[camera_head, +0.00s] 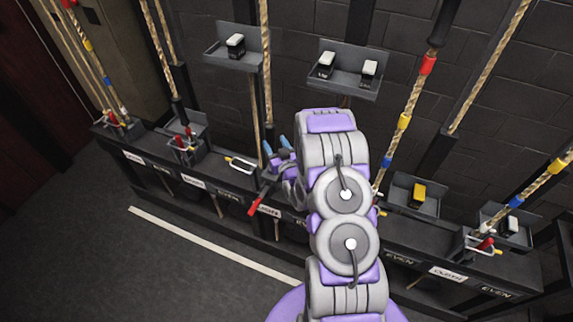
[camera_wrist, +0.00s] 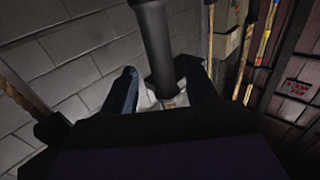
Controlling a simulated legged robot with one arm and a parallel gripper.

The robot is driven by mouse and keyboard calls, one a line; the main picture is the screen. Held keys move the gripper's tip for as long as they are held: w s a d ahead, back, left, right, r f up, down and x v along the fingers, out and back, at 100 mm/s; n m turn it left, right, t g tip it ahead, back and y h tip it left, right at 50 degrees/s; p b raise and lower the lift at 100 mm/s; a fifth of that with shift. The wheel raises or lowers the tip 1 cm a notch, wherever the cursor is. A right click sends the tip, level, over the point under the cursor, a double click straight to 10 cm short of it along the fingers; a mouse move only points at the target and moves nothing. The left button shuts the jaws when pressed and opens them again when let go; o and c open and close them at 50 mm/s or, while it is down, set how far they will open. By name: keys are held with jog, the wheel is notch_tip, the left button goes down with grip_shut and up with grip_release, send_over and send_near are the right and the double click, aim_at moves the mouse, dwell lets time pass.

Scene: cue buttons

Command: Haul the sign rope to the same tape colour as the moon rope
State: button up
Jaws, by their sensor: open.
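My gripper (camera_head: 274,149) is open, with its blue fingertips close to a tan rope (camera_head: 265,95) in the middle of the rail. In the wrist view, my gripper (camera_wrist: 165,95) has a finger on each side of a dark upright tube (camera_wrist: 152,40). I cannot tell if they touch it. A rope to the right carries red tape (camera_head: 428,65), yellow tape (camera_head: 404,122) and blue tape (camera_head: 390,143). I cannot tell which labels say sign or moon.
The dark rail (camera_head: 400,240) holds several rope locks, a red lever (camera_head: 262,200) and white labels (camera_head: 447,273). Wall trays hold white-topped buttons (camera_head: 235,42); a yellow-topped button (camera_head: 419,193) sits at right. My arm hides part of the rail. Floor in front is clear.

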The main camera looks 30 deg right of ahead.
jog(key=s+a+p, duration=0.1)
jog(key=s+p, duration=0.3)
jog(key=s, duration=0.6)
jog(key=shift+s+a, duration=0.15)
jog(key=shift+s, duration=0.2)
dwell(0.9)
jog(key=w+a+n+g+y+b, duration=0.25)
jog(key=a+n+g+y, duration=0.2)
jog(key=g, duration=0.25)
jog(key=s+a+r+m+g+b, duration=0.1)
jog(key=s+a+r+g, duration=0.3)
jog(key=s, duration=0.8)
jog(key=s+a+r+m+g+h+b, duration=0.1)
jog(key=s+a+r+g, duration=0.3)
jog(key=s+r, duration=0.5)
jog(key=s+a+r+m+g+h+b, duration=0.1)
jog(key=s+a+r+g, duration=0.3)
jog(key=s, duration=1.2)
notch_tip(320, 180, up, 3)
jog(key=shift+a+f+g, duration=0.1)
jog(key=shift+a+g, duration=0.2)
